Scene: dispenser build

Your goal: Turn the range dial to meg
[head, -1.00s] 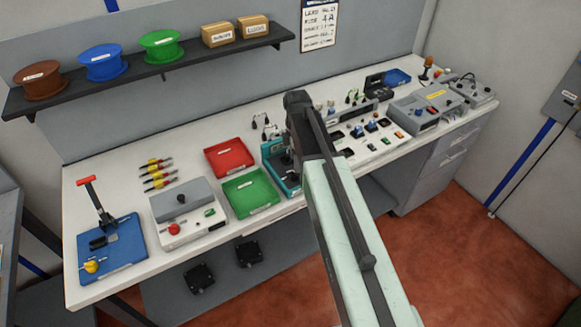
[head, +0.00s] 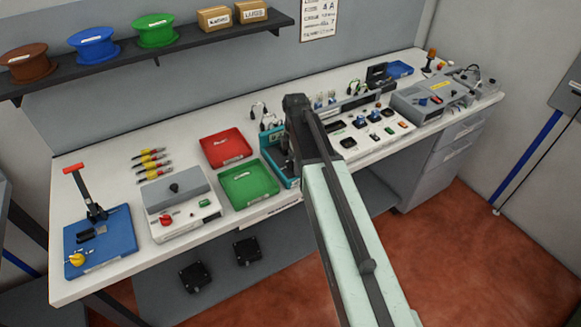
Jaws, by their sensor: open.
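No dial marking reads clearly at this size, so I cannot tell which knob is the range dial. A grey tester box (head: 427,102) with a yellow label and small controls stands at the bench's right end. A pale box (head: 176,212) with a grey top, black knob (head: 174,188) and red knob (head: 166,220) stands at the left. A white panel (head: 362,146) with blue and black controls lies in the middle right. My arm (head: 338,225) reaches up in front of the bench middle; its jaws do not show.
A red tray (head: 226,135) and a green tray (head: 272,187) lie left of my arm, beside a teal fixture (head: 270,152). A blue plate (head: 124,243) with a red-handled lever press is at the left end. A dark shelf (head: 184,48) with spools hangs above. Red floor lies in front.

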